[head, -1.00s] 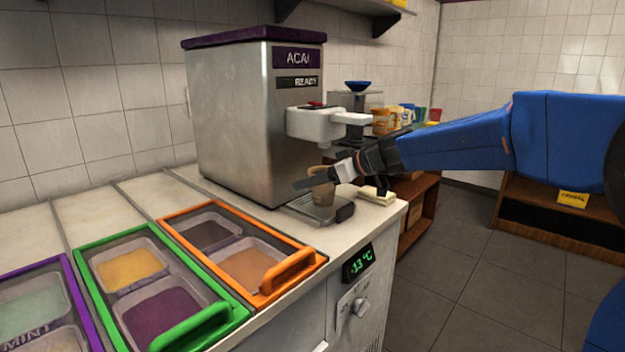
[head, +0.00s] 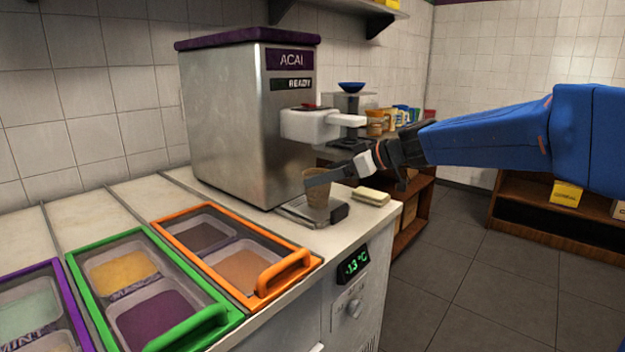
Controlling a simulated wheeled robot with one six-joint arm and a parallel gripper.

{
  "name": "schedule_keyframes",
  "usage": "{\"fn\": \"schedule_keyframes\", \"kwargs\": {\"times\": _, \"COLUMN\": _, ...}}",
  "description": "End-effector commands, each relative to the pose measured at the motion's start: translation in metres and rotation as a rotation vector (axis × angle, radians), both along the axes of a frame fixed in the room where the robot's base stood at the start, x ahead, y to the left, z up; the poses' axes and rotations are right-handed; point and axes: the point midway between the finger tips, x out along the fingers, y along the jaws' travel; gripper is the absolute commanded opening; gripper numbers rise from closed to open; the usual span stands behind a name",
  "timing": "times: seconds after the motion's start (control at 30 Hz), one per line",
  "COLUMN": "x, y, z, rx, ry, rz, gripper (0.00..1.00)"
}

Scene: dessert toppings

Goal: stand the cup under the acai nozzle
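My gripper (head: 324,177) reaches in from the right at the height of the cup's upper part. One long dark finger crosses in front of the cup just below the rim; the other finger is hidden. The finger has slid along the cup while the cup stays on the tray, so the gripper looks open around it.
A cream block (head: 371,196) lies on the counter right of the tray. Topping tubs in orange (head: 182,213), green (head: 85,278) and purple frames fill the counter at front left. A low wooden shelf (head: 500,226) stands at the right; the floor between is clear.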

Motion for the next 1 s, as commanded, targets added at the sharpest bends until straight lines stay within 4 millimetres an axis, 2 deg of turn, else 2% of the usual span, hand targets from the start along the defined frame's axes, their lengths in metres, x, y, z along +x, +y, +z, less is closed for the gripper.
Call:
{"fn": "schedule_keyframes", "kwargs": {"times": 0.1, "x": -0.009, "y": -0.019, "z": 0.01, "rx": 0.001, "ry": -0.001, "rz": -0.004, "gripper": 0.8}}
{"fn": "schedule_keyframes", "kwargs": {"times": 0.3, "x": -0.019, "y": -0.038, "z": 0.02, "rx": 0.0, "ry": 0.0, "rz": -0.001, "gripper": 0.8}}
{"fn": "schedule_keyframes", "kwargs": {"times": 0.63, "x": -0.023, "y": -0.044, "z": 0.023, "rx": 0.0, "ry": 0.002, "rz": -0.001, "gripper": 0.8}}
{"fn": "schedule_keyframes", "kwargs": {"times": 0.73, "x": -0.03, "y": -0.048, "z": 0.02, "rx": -0.009, "ry": 0.02, "rz": -0.009, "gripper": 0.8}}
{"fn": "schedule_keyframes", "kwargs": {"times": 0.87, "x": -0.063, "y": -0.064, "z": 0.006, "rx": -0.049, "ry": 0.096, "rz": -0.052, "gripper": 0.8}}
{"fn": "schedule_keyframes", "kwargs": {"times": 1.0, "x": -0.118, "y": -0.093, "z": -0.024, "rx": -0.121, "ry": 0.23, "rz": -0.149, "gripper": 0.8}}
